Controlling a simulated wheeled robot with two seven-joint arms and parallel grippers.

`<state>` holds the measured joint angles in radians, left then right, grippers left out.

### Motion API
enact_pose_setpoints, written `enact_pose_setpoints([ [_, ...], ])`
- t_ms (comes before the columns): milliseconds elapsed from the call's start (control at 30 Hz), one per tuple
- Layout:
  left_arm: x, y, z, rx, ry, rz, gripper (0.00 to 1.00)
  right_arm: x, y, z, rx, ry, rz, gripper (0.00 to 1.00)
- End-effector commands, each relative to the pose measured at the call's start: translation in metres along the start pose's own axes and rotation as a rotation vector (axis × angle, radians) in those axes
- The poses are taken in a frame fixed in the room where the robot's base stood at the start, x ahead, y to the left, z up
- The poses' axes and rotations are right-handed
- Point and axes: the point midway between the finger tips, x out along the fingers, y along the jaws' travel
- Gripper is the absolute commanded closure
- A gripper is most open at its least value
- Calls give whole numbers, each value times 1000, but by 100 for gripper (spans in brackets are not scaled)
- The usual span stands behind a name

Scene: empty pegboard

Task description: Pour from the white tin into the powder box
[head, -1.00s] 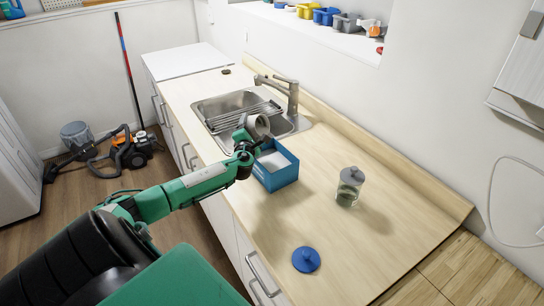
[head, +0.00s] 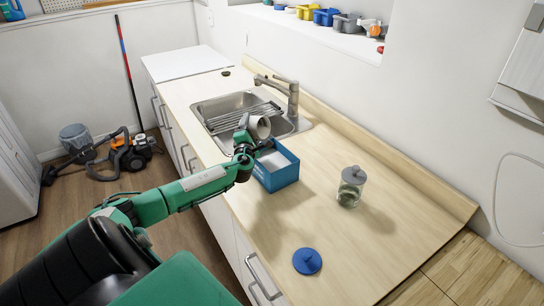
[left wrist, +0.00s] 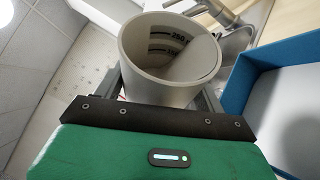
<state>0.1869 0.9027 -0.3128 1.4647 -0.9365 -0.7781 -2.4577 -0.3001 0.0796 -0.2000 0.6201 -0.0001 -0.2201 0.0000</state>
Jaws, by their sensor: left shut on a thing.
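The white tin (head: 260,127) is held in my left gripper (head: 246,140), which is shut on it, above the counter near the sink. The tin is tilted, with its open mouth toward the right. The left wrist view shows the tin (left wrist: 170,55) from above, with dark markings inside its wall; I cannot tell how much it holds. The blue powder box (head: 276,178) stands open on the counter just below and right of the tin, with white inside. Its blue wall also shows in the left wrist view (left wrist: 275,70). My right gripper is not in view.
A sink (head: 225,108) with a rack and a tap (head: 290,95) lies behind the tin. A lidded glass jar (head: 350,187) stands right of the box. A blue lid (head: 307,261) lies at the front. The counter between them is clear.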

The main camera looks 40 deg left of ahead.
Motion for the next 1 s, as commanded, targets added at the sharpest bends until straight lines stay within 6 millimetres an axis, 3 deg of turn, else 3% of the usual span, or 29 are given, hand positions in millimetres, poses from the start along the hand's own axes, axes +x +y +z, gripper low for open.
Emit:
enact_pose_setpoints([
  [1000, -5, 5, 15, 121, -36, 53, 65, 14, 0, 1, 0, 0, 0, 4],
])
